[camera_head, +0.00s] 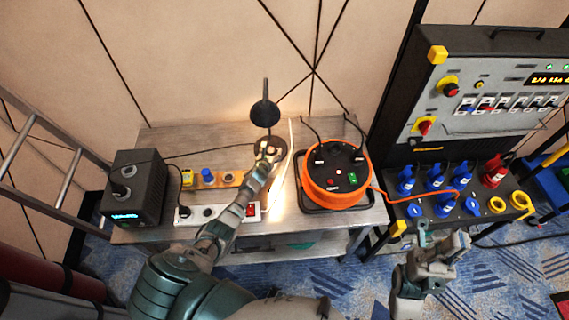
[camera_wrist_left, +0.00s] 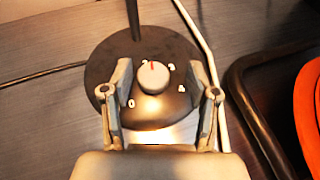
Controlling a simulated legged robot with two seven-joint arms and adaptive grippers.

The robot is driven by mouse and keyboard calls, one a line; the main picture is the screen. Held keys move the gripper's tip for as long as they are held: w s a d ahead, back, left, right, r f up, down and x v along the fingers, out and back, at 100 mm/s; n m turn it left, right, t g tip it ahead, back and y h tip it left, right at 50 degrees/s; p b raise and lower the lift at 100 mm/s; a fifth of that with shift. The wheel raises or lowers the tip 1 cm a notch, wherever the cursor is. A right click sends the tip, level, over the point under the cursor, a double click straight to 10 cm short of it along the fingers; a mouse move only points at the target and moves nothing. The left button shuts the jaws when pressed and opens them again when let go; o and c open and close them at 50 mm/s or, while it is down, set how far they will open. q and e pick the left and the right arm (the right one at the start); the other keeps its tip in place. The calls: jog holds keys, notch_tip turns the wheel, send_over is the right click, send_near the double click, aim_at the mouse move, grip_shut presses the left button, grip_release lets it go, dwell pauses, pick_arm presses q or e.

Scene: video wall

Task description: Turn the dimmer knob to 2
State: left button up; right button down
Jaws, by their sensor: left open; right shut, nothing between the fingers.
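The dimmer knob (camera_wrist_left: 153,78) is a grey-white round knob on the dark round base (camera_wrist_left: 110,72) of a desk lamp. Its red mark points up, close to a partly readable numeral that looks like 2. A 0 shows at lower left, a 3 at upper right and what looks like a 4 at right. My left gripper (camera_wrist_left: 158,85) is open, with one finger on each side of the knob and gaps visible. In the head view my left gripper (camera_head: 268,152) covers much of the lamp base (camera_head: 257,142). My right gripper (camera_head: 443,248) is shut and empty, in front of the connector rack.
The lamp head (camera_head: 265,113) rises above the base. An orange cable reel (camera_head: 320,197) stands right of it, a power strip (camera_head: 230,213) and black box (camera_head: 137,187) left. A white cable (camera_wrist_left: 205,50) runs by my right-hand finger. A panel rack (camera_head: 480,95) stands right.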

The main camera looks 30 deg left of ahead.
pick_arm(q)
jog(key=n+g+y+b, duration=0.1)
jog(key=n+y+b, duration=0.1)
jog(key=b, duration=0.4)
jog(key=f+n+g+y+b, duration=0.1)
jog(key=n+y+b, duration=0.2)
jog(key=b, duration=0.3)
jog(key=shift+d+f+g+y+b, duration=0.1)
jog(key=shift+f+g+y+b, duration=0.05)
jog(key=shift+g+y+b, duration=0.2)
jog(key=p+v, duration=0.1)
jog(key=v, duration=0.2)
jog(key=r+p+v, duration=0.1)
jog(key=v, duration=0.3)
jog(key=shift+r, duration=0.25)
jog(key=p+v, duration=0.1)
jog(key=v, duration=1)
jog(key=s+d+r+m+t+h, duration=0.1)
jog(key=r+m+t, duration=0.4)
jog(key=r+m, duration=0.1)
jog(key=s+d+r+m+t+h, duration=0.1)
jog(key=d+r+m+t, duration=0.1)
jog(key=r+m+t, duration=0.3)
jog(key=shift+d+r+m, duration=0.3)
jog(key=shift+r+m, duration=0.4)
jog(key=shift+m, duration=0.9)
